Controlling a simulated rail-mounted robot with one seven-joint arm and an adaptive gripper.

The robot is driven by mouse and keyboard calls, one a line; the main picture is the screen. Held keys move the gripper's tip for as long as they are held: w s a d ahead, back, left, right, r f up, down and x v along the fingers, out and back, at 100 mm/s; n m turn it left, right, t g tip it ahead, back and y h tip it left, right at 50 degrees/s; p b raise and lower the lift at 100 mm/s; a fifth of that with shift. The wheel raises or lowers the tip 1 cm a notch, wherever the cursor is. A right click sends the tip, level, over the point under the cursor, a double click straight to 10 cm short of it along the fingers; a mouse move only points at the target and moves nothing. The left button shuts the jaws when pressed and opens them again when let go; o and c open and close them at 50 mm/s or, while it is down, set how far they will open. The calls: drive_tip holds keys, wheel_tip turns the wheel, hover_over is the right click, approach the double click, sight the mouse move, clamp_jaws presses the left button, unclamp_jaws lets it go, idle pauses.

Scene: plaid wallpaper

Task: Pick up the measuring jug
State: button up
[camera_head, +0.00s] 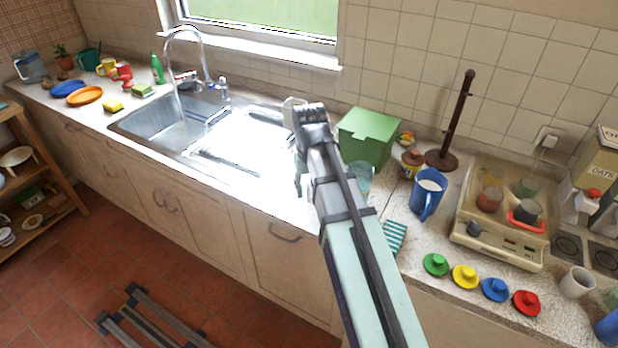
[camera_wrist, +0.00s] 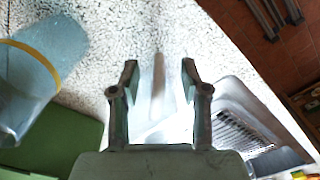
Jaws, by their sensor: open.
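My gripper (camera_wrist: 160,75) points down over the counter and is open. A blue jug with pale contents (camera_head: 428,188) stands farther right on the counter.
A green box (camera_head: 367,136) stands behind the clear vessel. The sink (camera_head: 180,128) and its drainer lie to the left. A dark upright holder (camera_head: 455,125), a cream appliance (camera_head: 500,222) and several coloured lids (camera_head: 465,276) stand to the right.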

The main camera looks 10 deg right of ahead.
sight(310, 201)
drive_tip(key=shift+w+d+f+p, duration=0.15)
drive_tip(key=shift+f+p, duration=0.7)
drive_tip(key=shift+f, duration=1.7)
clamp_jaws()
